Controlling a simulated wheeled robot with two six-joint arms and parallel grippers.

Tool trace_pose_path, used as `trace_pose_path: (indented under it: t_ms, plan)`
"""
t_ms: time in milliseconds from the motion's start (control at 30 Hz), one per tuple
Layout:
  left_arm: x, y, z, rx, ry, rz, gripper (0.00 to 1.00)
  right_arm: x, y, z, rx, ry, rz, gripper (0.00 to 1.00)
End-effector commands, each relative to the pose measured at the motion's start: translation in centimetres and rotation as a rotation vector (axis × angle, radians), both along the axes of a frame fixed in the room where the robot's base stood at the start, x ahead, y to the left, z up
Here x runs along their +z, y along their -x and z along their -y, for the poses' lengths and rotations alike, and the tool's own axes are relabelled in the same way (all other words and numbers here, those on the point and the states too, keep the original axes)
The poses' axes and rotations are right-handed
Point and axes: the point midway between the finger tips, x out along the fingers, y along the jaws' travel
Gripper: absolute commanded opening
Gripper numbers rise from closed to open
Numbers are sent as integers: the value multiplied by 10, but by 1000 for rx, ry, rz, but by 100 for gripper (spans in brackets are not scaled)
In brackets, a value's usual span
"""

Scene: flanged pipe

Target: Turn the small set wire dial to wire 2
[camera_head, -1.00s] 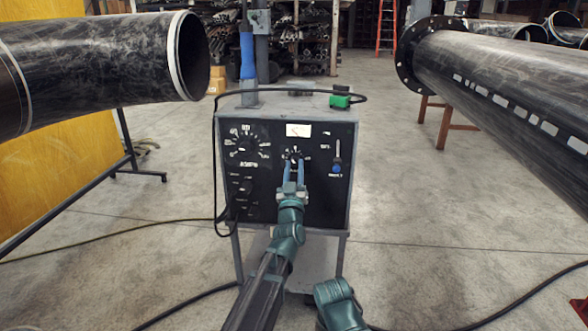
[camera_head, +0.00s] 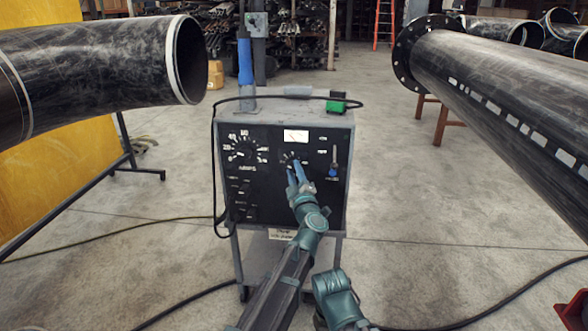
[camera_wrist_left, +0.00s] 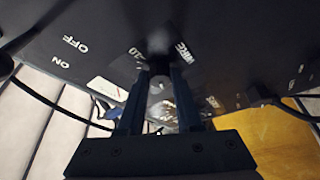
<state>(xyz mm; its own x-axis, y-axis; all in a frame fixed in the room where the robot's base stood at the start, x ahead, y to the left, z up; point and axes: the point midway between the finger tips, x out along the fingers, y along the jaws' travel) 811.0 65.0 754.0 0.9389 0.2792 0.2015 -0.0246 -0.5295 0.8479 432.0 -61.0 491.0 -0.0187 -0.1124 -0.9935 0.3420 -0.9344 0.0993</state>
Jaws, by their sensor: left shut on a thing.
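The small set wire dial (camera_head: 289,158) sits on the black front panel (camera_head: 266,205) of the welding machine, below a white meter (camera_head: 296,136). My left gripper (camera_head: 293,168) reaches up to it, its blue fingers tilted to the left in the head view. In the left wrist view the two dark fingers (camera_wrist_left: 157,88) are shut on the dial's knob (camera_wrist_left: 156,84), which is mostly hidden between them. The lettering "WIRE" and "10" shows near the knob there. I cannot read the dial's pointer. My right gripper is out of view.
A larger dial (camera_head: 244,151) is left of the small one; a small lever (camera_head: 334,165) is to its right. A black cable (camera_head: 214,180) hangs at the machine's left side. Big pipes (camera_head: 90,70) flank the machine on stands. Open concrete floor surrounds it.

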Motion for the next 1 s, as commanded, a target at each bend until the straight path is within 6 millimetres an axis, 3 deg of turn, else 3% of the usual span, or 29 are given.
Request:
trace_pose_path:
  t_ms: [300, 833, 867, 1000]
  plan:
    - [2, -1, 0, 2, 103, -4, 0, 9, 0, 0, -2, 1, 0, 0]
    - [1, -1, -1, 2, 122, -4, 0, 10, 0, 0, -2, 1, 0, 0]
    - [1, -1, -1, 2, 122, -4, 37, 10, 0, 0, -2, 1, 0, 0]
    - [1, -1, 0, 1, 122, -4, 62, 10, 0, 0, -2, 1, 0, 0]
